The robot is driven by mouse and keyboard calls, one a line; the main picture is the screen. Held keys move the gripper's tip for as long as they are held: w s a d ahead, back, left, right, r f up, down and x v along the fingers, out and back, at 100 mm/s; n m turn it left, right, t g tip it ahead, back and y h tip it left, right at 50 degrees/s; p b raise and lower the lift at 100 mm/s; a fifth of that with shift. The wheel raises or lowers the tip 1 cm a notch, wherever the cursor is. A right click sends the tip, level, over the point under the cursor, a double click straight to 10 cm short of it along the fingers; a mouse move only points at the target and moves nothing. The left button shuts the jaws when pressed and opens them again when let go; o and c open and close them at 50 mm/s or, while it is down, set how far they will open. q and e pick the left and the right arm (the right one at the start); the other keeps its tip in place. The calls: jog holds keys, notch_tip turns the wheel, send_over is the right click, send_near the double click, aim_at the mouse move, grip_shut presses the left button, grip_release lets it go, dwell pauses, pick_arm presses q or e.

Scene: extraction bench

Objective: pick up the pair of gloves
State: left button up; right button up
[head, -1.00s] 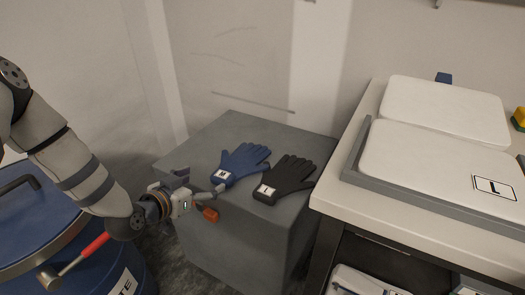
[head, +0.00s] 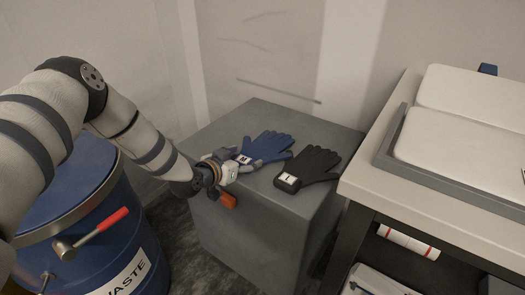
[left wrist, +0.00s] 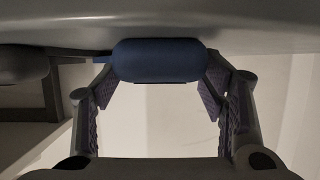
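A blue glove (head: 266,147) with a small white label on its cuff lies on the grey block (head: 222,237). A black glove (head: 316,164), also labelled, lies to its right. My left gripper (head: 237,161) is at the blue glove's cuff, at the block's near left edge. In the left wrist view the blue cuff (left wrist: 158,58) sits between the spread fingertips, with narrow gaps at its sides; the fingers do not look closed on it. The black glove's end (left wrist: 22,64) shows at the left there. My right gripper is out of view.
A blue waste drum (head: 120,262) with a red-handled lever (head: 100,228) stands at the left. A bench (head: 408,215) with a grey-rimmed tray (head: 384,146) and white lids stands close at the right. A wall is behind the block.

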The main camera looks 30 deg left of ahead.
pick_arm(q)
jog(key=c, duration=0.5)
jog(key=shift+c, duration=0.2)
jog(key=shift+r, duration=0.1)
